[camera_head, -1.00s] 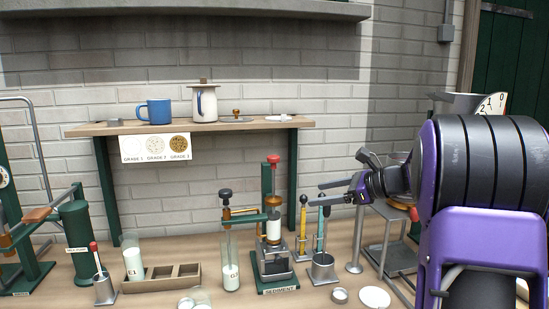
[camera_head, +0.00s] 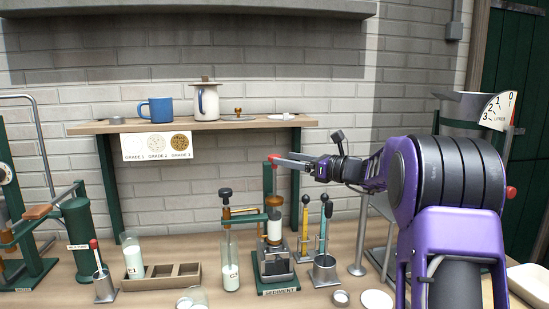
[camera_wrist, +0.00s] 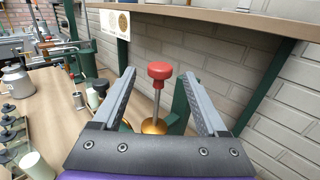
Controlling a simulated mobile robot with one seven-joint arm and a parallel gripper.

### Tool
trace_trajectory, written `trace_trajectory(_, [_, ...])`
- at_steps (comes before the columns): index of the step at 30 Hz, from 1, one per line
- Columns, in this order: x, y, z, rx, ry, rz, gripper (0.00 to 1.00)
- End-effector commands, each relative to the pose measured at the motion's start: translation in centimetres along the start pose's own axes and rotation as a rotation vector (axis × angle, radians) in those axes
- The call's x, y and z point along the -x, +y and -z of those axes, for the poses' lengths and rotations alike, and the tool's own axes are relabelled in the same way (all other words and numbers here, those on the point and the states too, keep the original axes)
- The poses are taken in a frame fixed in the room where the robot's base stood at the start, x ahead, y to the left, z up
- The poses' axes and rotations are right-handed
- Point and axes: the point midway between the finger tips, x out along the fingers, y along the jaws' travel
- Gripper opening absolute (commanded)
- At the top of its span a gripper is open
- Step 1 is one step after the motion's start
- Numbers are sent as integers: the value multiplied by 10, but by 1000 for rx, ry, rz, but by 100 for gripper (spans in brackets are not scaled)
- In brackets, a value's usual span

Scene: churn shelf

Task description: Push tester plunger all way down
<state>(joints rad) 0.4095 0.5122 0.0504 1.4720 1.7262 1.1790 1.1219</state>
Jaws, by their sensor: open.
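The sediment tester (camera_head: 276,268) stands on the bench, a green frame with a "SEDIMENT" label and a white cylinder in it. Its plunger has a red knob (camera_wrist: 160,70) on a thin metal rod above a brass-coloured cap (camera_wrist: 154,126). The rod shows between knob and cap, so the plunger is raised. My gripper (camera_head: 289,162) is open and level with the knob in the head view. In the wrist view my gripper (camera_wrist: 161,85) has one finger on each side of the knob, with gaps on both sides. In the head view the fingers partly cover the knob.
A shelf (camera_head: 215,124) behind holds a blue mug (camera_head: 156,110) and a white jug (camera_head: 205,103). A sample bottle (camera_head: 230,270) stands left of the tester. Yellow and teal tools (camera_head: 305,225) stand right of it. A wooden rack (camera_head: 160,278) sits further left.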

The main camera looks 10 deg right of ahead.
Motion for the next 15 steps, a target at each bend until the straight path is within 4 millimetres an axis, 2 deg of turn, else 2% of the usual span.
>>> trace_trajectory(1, [-12,1,0,0,0,-4,76])
trace_trajectory(6, [-38,0,0,-1,0,-1,76])
trace_trajectory(9, [-47,0,0,0,0,-1,76])
trace_trajectory(15, [-53,0,0,1,0,1,76])
